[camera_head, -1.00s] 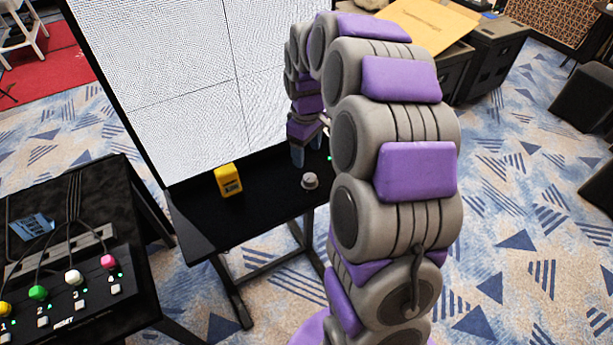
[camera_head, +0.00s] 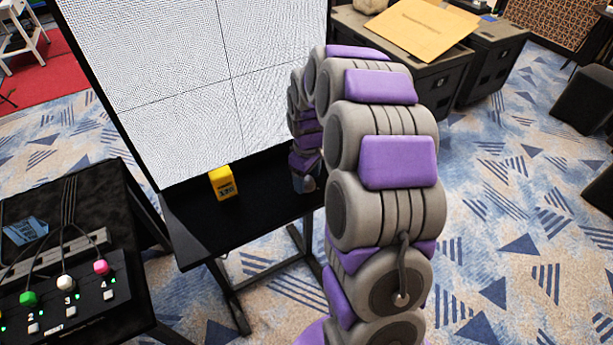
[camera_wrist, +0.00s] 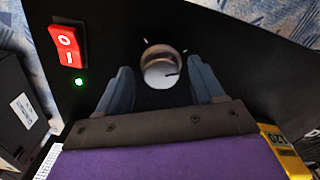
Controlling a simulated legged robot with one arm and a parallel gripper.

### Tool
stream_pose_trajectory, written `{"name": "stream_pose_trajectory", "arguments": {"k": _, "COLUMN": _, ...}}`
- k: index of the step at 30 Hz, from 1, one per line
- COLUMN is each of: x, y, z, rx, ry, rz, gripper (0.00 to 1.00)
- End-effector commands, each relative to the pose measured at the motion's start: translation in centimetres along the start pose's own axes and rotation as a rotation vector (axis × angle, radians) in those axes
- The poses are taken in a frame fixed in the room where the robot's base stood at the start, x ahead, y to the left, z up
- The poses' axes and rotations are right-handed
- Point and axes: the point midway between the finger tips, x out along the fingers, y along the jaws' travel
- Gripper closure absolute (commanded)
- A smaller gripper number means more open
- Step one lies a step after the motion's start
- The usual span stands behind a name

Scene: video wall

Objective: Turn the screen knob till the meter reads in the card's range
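The round grey knob (camera_wrist: 160,68) sits on the black desk top in the wrist view, with a dark line on its pale cap and tick marks around it. My gripper (camera_wrist: 162,84) is open, one blue-grey finger on each side of the knob, with gaps showing. In the head view my gripper (camera_head: 304,184) is low over the desk's right part and covers the knob. A yellow box (camera_head: 223,183) with dark digits, perhaps 520, stands left of it; its edge shows in the wrist view (camera_wrist: 285,148). A blue card (camera_head: 26,230) lies on the left table, its text unreadable.
The large screen (camera_head: 200,80) stands behind the desk (camera_head: 210,232). A red rocker switch (camera_wrist: 67,46) and green light (camera_wrist: 79,82) are beside the knob. A button box (camera_head: 80,290) with coloured knobs is on the left table. Black cases (camera_head: 400,60) stand behind my arm.

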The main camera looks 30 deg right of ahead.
Motion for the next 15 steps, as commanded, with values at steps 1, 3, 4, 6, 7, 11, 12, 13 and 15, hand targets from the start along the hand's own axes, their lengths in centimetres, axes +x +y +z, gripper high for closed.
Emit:
{"name": "stream_pose_trajectory", "arguments": {"k": 1, "x": 0.0, "y": -0.02, "z": -0.01, "rx": 0.0, "ry": 0.0, "rz": 0.0, "gripper": 0.38}}
{"name": "stream_pose_trajectory", "arguments": {"k": 3, "x": -0.01, "y": -0.12, "z": -0.06, "rx": 0.0, "ry": -0.001, "rz": 0.001, "gripper": 0.44}}
{"name": "stream_pose_trajectory", "arguments": {"k": 4, "x": -0.01, "y": -0.14, "z": -0.07, "rx": 0.0, "ry": -0.001, "rz": 0.001, "gripper": 0.47}}
{"name": "stream_pose_trajectory", "arguments": {"k": 6, "x": -0.02, "y": -0.15, "z": -0.08, "rx": 0.0, "ry": -0.001, "rz": 0.002, "gripper": 0.54}}
{"name": "stream_pose_trajectory", "arguments": {"k": 7, "x": -0.02, "y": -0.17, "z": -0.09, "rx": -0.001, "ry": -0.002, "rz": 0.002, "gripper": 0.57}}
{"name": "stream_pose_trajectory", "arguments": {"k": 11, "x": -0.03, "y": -0.21, "z": -0.16, "rx": -0.001, "ry": -0.002, "rz": 0.003, "gripper": 0.69}}
{"name": "stream_pose_trajectory", "arguments": {"k": 12, "x": -0.04, "y": -0.18, "z": -0.16, "rx": 0.0, "ry": -0.001, "rz": 0.003, "gripper": 0.73}}
{"name": "stream_pose_trajectory", "arguments": {"k": 13, "x": -0.03, "y": -0.15, "z": -0.16, "rx": 0.0, "ry": -0.001, "rz": 0.002, "gripper": 0.76}}
{"name": "stream_pose_trajectory", "arguments": {"k": 15, "x": -0.02, "y": -0.14, "z": -0.14, "rx": 0.0, "ry": 0.0, "rz": 0.001, "gripper": 0.83}}
